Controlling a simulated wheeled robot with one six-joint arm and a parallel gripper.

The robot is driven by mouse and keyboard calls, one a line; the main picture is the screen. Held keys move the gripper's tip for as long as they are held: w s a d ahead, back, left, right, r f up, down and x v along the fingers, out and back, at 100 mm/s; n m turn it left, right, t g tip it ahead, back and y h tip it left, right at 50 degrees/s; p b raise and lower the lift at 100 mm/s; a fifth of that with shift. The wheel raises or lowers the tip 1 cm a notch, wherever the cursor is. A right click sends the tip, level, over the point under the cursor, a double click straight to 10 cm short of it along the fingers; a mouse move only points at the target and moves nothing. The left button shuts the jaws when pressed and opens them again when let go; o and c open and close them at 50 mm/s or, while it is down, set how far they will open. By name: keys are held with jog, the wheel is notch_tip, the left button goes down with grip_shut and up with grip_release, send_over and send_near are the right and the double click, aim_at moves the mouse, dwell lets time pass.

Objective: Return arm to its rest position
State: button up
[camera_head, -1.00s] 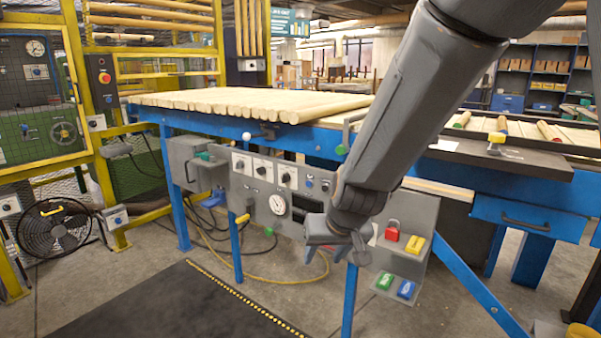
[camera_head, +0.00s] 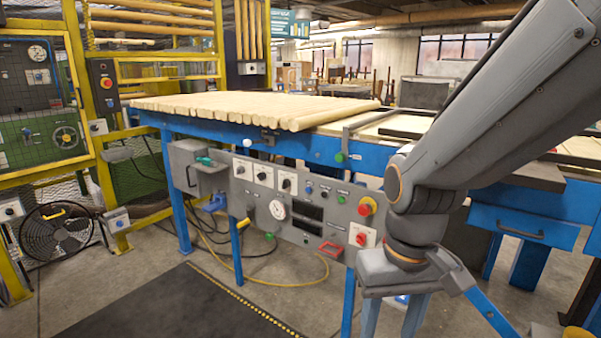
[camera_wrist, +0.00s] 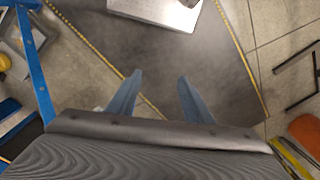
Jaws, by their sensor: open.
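My gripper (camera_head: 393,318) hangs at the lower right of the head view, in front of the blue bench's control panel (camera_head: 300,205). My grey arm comes down to it from the upper right. In the wrist view, the two blue-grey fingers of my gripper (camera_wrist: 158,88) stand well apart with nothing between them. Below them is the floor with a dark mat (camera_wrist: 225,75). My forearm and wrist hide part of the bench's right side and the right end of the panel.
Turned wood rods (camera_head: 250,105) lie in a row on the blue bench (camera_head: 365,155). A drawer (camera_head: 525,222) is at right. A black fan (camera_head: 55,230) stands at left by a yellow guard frame. A dark mat (camera_head: 170,305) covers clear floor in front.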

jog(key=d+r+m+p, duration=0.1)
jog(key=d+r+p, duration=0.4)
jog(key=p, duration=0.5)
jog(key=shift+s+d+r, duration=0.2)
jog(key=shift+s, duration=0.05)
